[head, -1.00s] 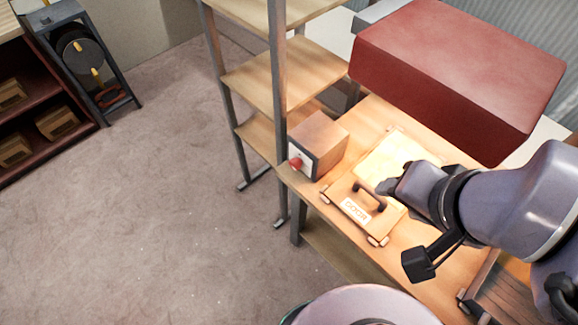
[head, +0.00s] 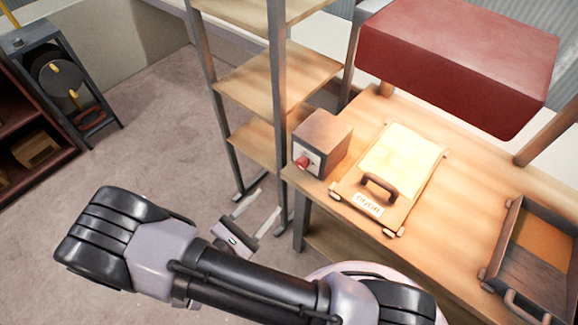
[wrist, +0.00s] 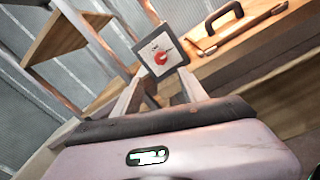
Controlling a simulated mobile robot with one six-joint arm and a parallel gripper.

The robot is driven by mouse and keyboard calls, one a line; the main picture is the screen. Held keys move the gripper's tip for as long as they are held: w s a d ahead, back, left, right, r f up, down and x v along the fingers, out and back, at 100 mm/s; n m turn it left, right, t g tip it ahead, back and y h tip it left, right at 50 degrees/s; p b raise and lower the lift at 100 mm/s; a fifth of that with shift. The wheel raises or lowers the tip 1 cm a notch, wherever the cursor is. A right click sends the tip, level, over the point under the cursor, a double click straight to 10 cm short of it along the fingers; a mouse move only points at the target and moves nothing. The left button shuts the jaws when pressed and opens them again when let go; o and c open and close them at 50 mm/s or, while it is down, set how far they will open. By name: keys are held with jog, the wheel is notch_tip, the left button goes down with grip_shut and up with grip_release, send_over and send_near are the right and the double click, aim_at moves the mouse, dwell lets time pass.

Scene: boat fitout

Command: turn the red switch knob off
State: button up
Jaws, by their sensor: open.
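The red switch knob (head: 302,162) sits on the pale front plate of a small wooden box (head: 322,140) at the near left corner of the workbench. In the wrist view the knob (wrist: 161,58) is on its plate above and between my two fingers. My gripper (head: 259,208) is open and empty, over the floor in front of and below the box, its fingers pointing up toward the knob side. In the wrist view my gripper (wrist: 163,90) shows both fingers apart, short of the knob. The exact gap to the knob is hard to judge.
A board with a dark handle and label (head: 378,190) lies on the bench (head: 455,185) right of the box. A dark tray (head: 535,250) is farther right. A red cabinet (head: 455,65) hangs above. Open floor lies left.

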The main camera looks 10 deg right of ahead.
aim_at(300, 166)
jog(key=b+x, duration=0.3)
jog(key=x, duration=1.1)
jog(key=shift+d+f, duration=0.1)
jog(key=shift+d, duration=0.05)
jog(key=shift+c, duration=0.4)
grip_shut()
